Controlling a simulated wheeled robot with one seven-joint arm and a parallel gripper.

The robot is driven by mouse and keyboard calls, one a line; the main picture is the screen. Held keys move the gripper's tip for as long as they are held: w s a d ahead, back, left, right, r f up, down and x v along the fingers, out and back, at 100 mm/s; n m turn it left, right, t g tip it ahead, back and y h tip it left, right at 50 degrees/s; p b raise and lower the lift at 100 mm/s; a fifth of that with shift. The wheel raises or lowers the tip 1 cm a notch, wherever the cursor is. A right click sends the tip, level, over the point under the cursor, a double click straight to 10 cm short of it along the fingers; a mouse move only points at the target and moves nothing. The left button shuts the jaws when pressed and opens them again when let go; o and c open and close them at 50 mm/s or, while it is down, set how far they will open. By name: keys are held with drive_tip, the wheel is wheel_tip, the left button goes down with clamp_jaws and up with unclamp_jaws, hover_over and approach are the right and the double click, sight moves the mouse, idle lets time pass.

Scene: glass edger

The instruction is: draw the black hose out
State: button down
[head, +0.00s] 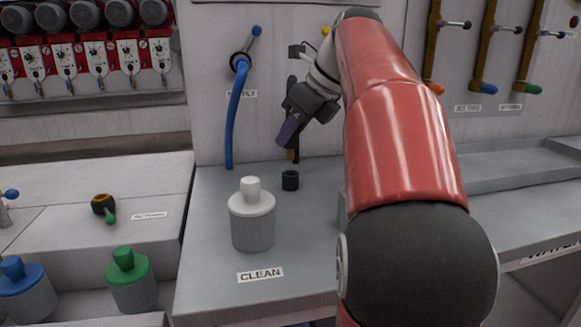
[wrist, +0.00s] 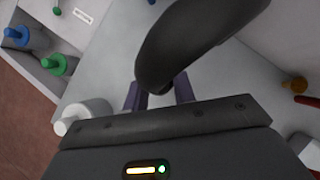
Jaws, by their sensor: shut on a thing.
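The black hose (wrist: 205,35) fills the upper middle of the wrist view as a thick dark curve. Its lower part runs down between the two fingers of my gripper (wrist: 158,92), which are shut on it. In the head view my gripper (head: 290,130) is in front of the back wall, above the counter, fingers pointing down and left. There the gripper and my red arm hide most of the hose. A dark piece shows just above the gripper, and a dark and yellow bit shows below it; I cannot tell whether these belong to the hose.
A white-lidded canister (head: 252,215) stands in front, behind a CLEAN label. A blue hose (head: 234,115) hangs on the wall to the left. Levers (head: 488,50) line the wall at right.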

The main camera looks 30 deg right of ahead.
drive_tip(key=shift+r, duration=1.95)
